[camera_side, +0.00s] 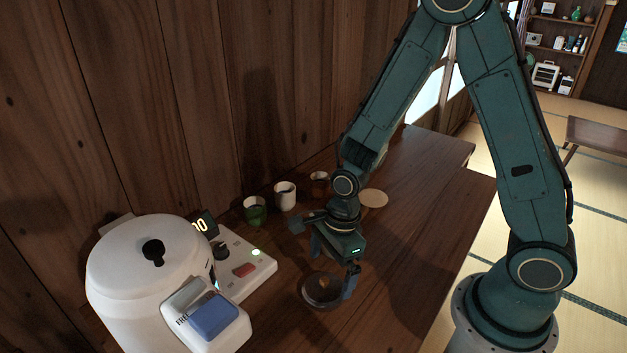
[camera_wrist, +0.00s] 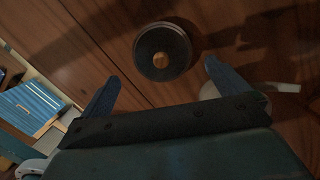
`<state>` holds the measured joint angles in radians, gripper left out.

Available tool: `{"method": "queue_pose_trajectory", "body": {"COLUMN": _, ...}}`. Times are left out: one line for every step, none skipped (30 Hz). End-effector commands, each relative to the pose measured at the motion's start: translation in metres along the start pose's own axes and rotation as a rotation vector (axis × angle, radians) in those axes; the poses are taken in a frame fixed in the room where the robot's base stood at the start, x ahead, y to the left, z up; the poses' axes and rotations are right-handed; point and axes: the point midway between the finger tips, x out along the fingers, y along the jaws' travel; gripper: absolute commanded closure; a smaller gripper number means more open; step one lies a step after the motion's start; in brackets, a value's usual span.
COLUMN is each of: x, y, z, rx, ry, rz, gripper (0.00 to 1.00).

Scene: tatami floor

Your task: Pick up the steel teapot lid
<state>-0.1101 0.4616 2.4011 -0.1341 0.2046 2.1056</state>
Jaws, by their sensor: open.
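The teapot lid, a dark round disc (camera_side: 320,297) with a small brownish knob at its centre, lies flat on the wooden counter in the side view. It also shows at the top middle of the wrist view (camera_wrist: 150,45), whole and unobstructed. My gripper (camera_side: 333,264) points down over the lid, its fingers spread; one finger stands close to the lid's right edge in the side view. In the wrist view my gripper (camera_wrist: 161,70) is open and empty, with the lid just beyond the fingertips and between their lines. Whether a finger touches the lid, I cannot tell.
A large white lidded appliance (camera_side: 130,285) and a control panel (camera_side: 250,263) stand left of the lid. The counter's right side (camera_side: 425,225) is clear.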

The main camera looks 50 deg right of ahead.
Motion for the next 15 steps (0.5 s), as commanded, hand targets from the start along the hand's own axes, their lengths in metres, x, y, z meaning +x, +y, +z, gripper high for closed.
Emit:
{"method": "queue_pose_trajectory", "body": {"x": 0.0, "y": 0.0, "z": 0.0, "rx": 0.0, "ry": 0.0, "rz": 0.0, "gripper": 0.0}}
{"method": "queue_pose_trajectory", "body": {"x": 0.001, "y": 0.0, "z": 0.0, "rx": 0.0, "ry": 0.0, "rz": 0.0, "gripper": 0.0}}
{"method": "queue_pose_trajectory", "body": {"x": 0.001, "y": 0.0, "z": 0.0, "rx": 0.0, "ry": 0.0, "rz": 0.001, "gripper": 0.0}}
{"method": "queue_pose_trajectory", "body": {"x": 0.002, "y": 0.0, "z": 0.0, "rx": 0.0, "ry": 0.001, "rz": 0.001, "gripper": 0.0}}
{"method": "queue_pose_trajectory", "body": {"x": 0.003, "y": 0.0, "z": 0.0, "rx": 0.0, "ry": 0.001, "rz": 0.001, "gripper": 0.0}}
{"method": "queue_pose_trajectory", "body": {"x": 0.005, "y": 0.0, "z": 0.0, "rx": 0.0, "ry": 0.001, "rz": 0.001, "gripper": 0.0}}
{"method": "queue_pose_trajectory", "body": {"x": 0.007, "y": -0.001, "z": 0.001, "rx": 0.0, "ry": 0.001, "rz": 0.001, "gripper": 0.0}}
{"method": "queue_pose_trajectory", "body": {"x": 0.008, "y": -0.001, "z": 0.001, "rx": 0.0, "ry": 0.0, "rz": 0.001, "gripper": 0.0}}
{"method": "queue_pose_trajectory", "body": {"x": 0.011, "y": -0.001, "z": 0.001, "rx": 0.0, "ry": 0.001, "rz": 0.001, "gripper": 0.0}}
{"method": "queue_pose_trajectory", "body": {"x": 0.014, "y": -0.001, "z": 0.001, "rx": 0.0, "ry": 0.001, "rz": 0.002, "gripper": 0.0}}
{"method": "queue_pose_trajectory", "body": {"x": 0.017, "y": -0.001, "z": 0.001, "rx": 0.0, "ry": 0.001, "rz": 0.002, "gripper": 0.0}}
{"method": "queue_pose_trajectory", "body": {"x": 0.02, "y": -0.002, "z": 0.002, "rx": 0.0, "ry": 0.001, "rz": 0.002, "gripper": 0.0}}
{"method": "queue_pose_trajectory", "body": {"x": 0.023, "y": -0.002, "z": 0.002, "rx": 0.0, "ry": 0.001, "rz": 0.002, "gripper": 0.0}}
{"method": "queue_pose_trajectory", "body": {"x": 0.026, "y": -0.002, "z": 0.002, "rx": 0.0, "ry": 0.002, "rz": 0.003, "gripper": 0.0}}
{"method": "queue_pose_trajectory", "body": {"x": 0.03, "y": -0.002, "z": 0.003, "rx": 0.0, "ry": 0.001, "rz": 0.002, "gripper": 0.0}}
